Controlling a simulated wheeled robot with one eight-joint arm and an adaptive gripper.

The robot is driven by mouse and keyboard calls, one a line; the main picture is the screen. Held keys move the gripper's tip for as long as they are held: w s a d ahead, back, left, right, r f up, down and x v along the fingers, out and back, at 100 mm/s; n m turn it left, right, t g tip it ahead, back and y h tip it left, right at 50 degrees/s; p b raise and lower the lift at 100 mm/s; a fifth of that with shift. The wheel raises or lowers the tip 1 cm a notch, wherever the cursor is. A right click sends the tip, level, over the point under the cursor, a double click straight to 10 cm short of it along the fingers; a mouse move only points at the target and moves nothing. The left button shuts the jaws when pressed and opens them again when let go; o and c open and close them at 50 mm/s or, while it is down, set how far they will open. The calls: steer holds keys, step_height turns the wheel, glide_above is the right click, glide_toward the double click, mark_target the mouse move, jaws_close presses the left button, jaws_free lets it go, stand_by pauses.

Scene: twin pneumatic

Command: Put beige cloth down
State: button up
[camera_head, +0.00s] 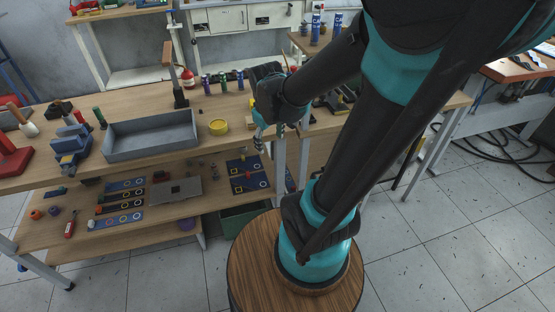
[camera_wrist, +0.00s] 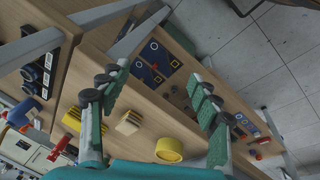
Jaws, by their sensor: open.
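My gripper (camera_head: 262,138) hangs at the front edge of the workbench (camera_head: 225,97), right of the yellow round container (camera_head: 218,127). In the wrist view my gripper (camera_wrist: 160,82) shows its two green-padded fingers spread wide, with nothing held between them. A small beige-yellow folded-looking piece (camera_wrist: 130,122) lies on the wooden top, seen between the fingers and apart from them. It may be the beige cloth, but I cannot tell for sure. In the head view my gripper and arm hide that part of the bench. The yellow container also shows in the wrist view (camera_wrist: 170,149).
A grey tray (camera_head: 150,151) and a blue vise (camera_head: 70,147) stand left on the bench. The lower shelf (camera_head: 165,213) holds blue boards (camera_head: 248,182) and a grey plate (camera_head: 175,192). A green bin (camera_head: 240,222) stands below.

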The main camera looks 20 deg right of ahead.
steer(key=s+d+f+m+t, duration=0.1)
steer(key=s+f+m, duration=0.3)
steer(key=s+m, duration=0.1)
steer(key=shift+s+f+t+y, duration=0.2)
steer(key=shift+s+t+y, duration=0.15)
steer(key=shift+s, duration=0.45)
steer(key=shift+o, duration=0.5)
steer(key=w+a+r+n+g+h, duration=0.2)
steer(key=w+a+r+n, duration=0.4)
steer(key=w+r+n, duration=0.4)
steer(key=w+a+r+n+g+h, duration=0.25)
steer(key=w+a+r+n, duration=0.4)
steer(key=w, duration=0.65)
steer(key=n, duration=0.1)
glide_above(250, 119)
steer(key=a, duration=0.3)
steer(key=f, duration=0.8)
steer(key=shift+w+d+f, duration=0.1)
steer(key=shift+w+f, duration=0.2)
steer(key=shift+s+x, duration=0.15)
steer(key=shift+x, duration=1.35)
steer(key=shift+s+x, duration=0.2)
steer(key=shift+x, duration=1.3)
steer(key=shift+d, duration=0.15)
